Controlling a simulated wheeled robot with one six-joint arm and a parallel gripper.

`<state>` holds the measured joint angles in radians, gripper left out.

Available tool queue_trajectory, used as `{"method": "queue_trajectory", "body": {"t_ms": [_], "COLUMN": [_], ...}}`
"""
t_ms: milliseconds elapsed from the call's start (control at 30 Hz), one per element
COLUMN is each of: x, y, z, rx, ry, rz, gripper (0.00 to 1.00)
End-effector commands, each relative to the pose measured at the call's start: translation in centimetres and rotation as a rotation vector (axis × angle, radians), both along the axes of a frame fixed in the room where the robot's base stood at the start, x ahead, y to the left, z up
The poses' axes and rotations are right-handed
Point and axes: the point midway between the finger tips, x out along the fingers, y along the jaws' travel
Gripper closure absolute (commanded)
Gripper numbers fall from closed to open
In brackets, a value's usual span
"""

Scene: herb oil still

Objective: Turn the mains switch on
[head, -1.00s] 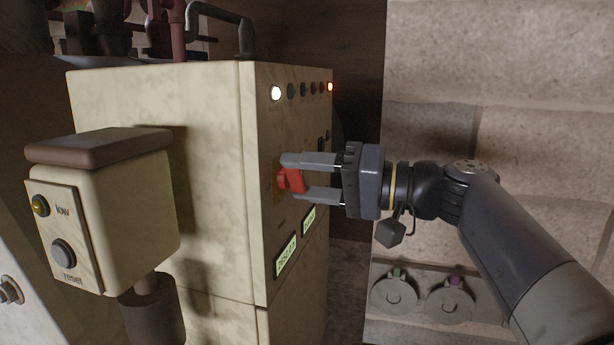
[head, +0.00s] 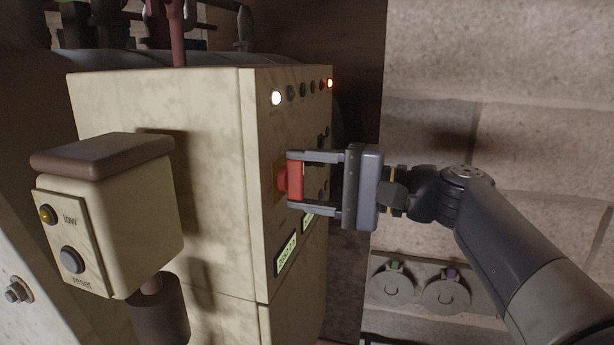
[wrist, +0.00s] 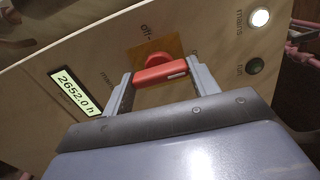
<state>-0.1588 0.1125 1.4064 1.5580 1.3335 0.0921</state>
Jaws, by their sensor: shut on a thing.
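The red mains switch (head: 295,181) is a rotary knob with a bar handle on the side panel of the cream cabinet. In the wrist view the switch (wrist: 160,74) sits on an orange-brown plate (wrist: 140,56) lettered "off" at one edge; other lettering is partly hidden by my fingers. My gripper (head: 291,182) is shut on the bar, one finger at each end. The bar stands nearly upright in the head view. A white mark shows near its right end in the wrist view. The lamp labelled "mains" (wrist: 260,18) is lit white.
The cream cabinet (head: 160,100) carries a lamp row with a red-orange light (head: 330,84) and a display reading 2652.0 h (wrist: 76,92). A box with "low" lamp and reset button (head: 72,260) juts out at left. A block wall (head: 500,60) stands behind my arm.

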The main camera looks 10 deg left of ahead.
Motion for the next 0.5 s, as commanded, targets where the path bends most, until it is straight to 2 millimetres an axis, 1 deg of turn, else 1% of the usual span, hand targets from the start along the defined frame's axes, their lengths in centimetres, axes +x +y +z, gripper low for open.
{"method": "queue_trajectory", "body": {"t_ms": [467, 500], "x": [0.0, 0.0], "y": [0.01, 0.01], "z": [-0.04, -0.04], "rx": [0.001, 0.001], "ry": [0.018, 0.017], "rz": [0.001, 0.001], "gripper": [0.66, 0.4]}}
